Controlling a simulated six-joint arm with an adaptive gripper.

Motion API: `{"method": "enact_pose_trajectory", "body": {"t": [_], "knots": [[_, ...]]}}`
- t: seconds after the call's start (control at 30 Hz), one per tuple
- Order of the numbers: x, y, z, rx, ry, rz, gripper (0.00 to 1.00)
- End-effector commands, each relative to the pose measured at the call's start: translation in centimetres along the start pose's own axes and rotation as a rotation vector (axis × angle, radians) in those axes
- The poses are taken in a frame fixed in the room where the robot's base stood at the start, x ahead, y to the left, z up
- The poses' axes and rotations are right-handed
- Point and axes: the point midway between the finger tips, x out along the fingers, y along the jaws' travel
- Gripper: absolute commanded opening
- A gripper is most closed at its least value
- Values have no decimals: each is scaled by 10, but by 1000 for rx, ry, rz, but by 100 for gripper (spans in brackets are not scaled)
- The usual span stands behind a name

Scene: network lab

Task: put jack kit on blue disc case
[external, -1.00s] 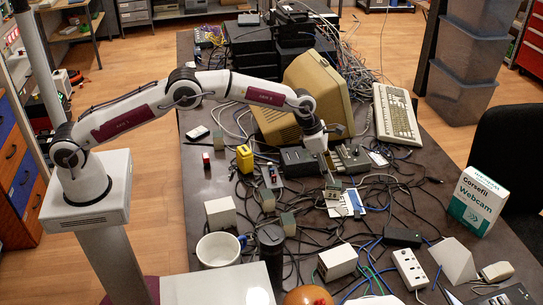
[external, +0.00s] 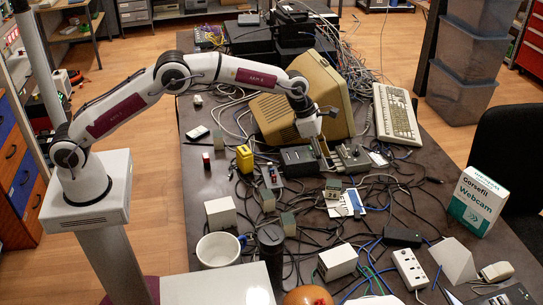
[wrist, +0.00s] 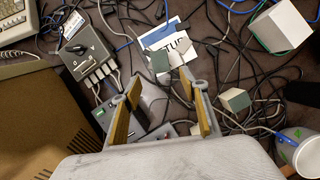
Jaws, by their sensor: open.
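A small grey-green box with a pale face, which looks like the jack kit (external: 333,188), sits on the far end of a flat blue-and-white case (external: 355,203) on the table. In the wrist view the box (wrist: 159,62) lies over part of the case (wrist: 163,34), whose printed lettering is partly covered. My gripper (external: 322,155) is above and behind the box, apart from it. In the wrist view its yellow-padded fingers (wrist: 160,78) are spread, with nothing held between them.
Tangled cables cover the table around the case. A beige monitor (external: 328,92) stands close behind my gripper, with a grey switch box (external: 353,157) to its right. Small pale blocks (external: 288,223) and a white mug (external: 218,250) stand nearer the front.

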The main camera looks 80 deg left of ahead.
Motion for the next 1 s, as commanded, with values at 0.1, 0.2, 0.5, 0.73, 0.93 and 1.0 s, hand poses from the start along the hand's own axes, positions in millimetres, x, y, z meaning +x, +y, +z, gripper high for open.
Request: {"method": "enact_pose_trajectory", "body": {"t": [0.1, 0.2, 0.5, 0.73, 0.93, 1.0], "knots": [[0, 0, 0, 0, 0, 0, 44], [0, 0, 0, 0, 0, 0, 44], [-12, -1, 0, 43, -2, 3, 44], [-53, -4, -4, 199, -6, 14, 44], [-101, -10, -15, 396, -6, 28, 44], [-118, -12, -19, 467, -6, 33, 44]]}}
